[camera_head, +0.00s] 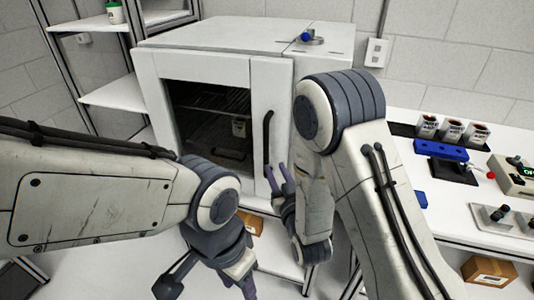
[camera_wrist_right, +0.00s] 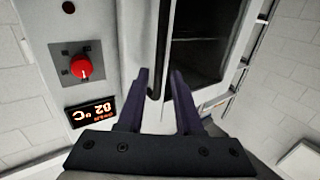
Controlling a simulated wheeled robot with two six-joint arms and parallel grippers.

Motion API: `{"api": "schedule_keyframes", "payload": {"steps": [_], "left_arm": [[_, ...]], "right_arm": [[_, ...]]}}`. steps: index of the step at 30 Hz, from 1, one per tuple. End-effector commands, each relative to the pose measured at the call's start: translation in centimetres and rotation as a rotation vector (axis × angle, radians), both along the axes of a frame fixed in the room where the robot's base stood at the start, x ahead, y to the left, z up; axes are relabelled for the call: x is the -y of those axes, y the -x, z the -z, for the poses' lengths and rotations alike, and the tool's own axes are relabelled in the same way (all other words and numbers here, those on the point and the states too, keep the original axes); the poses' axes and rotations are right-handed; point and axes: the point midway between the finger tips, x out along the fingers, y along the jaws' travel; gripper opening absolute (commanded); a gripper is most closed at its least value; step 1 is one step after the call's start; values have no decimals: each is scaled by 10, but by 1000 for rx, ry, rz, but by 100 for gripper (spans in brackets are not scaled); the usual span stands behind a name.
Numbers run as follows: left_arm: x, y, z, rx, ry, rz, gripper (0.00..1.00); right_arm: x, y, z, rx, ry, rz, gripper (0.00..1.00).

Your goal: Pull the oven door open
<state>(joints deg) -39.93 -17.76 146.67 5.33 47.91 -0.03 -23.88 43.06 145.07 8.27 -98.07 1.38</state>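The oven (camera_head: 220,32) is a white box at the back centre. Its door (camera_head: 265,85) has a dark window (camera_head: 210,120) and looks closed. The black vertical handle (camera_head: 268,143) is on the door's right side; it also shows in the right wrist view (camera_wrist_right: 158,45). My right gripper (camera_head: 277,176) is at the handle's lower end. In the right wrist view its two purple fingers (camera_wrist_right: 160,72) are apart, with the handle in line with the gap; contact cannot be told. My left gripper (camera_head: 238,284) is low in front of the oven, partly cut off by the frame, its opening unclear.
The right wrist view shows a red knob (camera_wrist_right: 81,67) and a display (camera_wrist_right: 90,114) beside the door. A bench at right holds several cans (camera_head: 452,130), a blue rack (camera_head: 440,150) and instruments. Shelving (camera_head: 115,93) stands at left. Boxes (camera_head: 488,270) sit low down.

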Motion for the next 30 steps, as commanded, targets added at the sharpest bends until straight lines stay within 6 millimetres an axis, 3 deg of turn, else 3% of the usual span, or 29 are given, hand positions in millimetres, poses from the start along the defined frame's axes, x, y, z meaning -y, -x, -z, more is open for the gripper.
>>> {"api": "schedule_keyframes", "payload": {"steps": [15,18,24,30], "left_arm": [[0,0,75,0,0,0,50],[0,0,60,0,0,0,50],[0,0,53,0,0,0,50],[0,0,50,0,0,0,50]], "right_arm": [[-6,-23,4,6,-2,-1,34],[-12,-42,-3,1,0,0,34],[-21,-75,-3,0,0,0,34],[-27,-94,-1,-1,0,-1,34]]}}
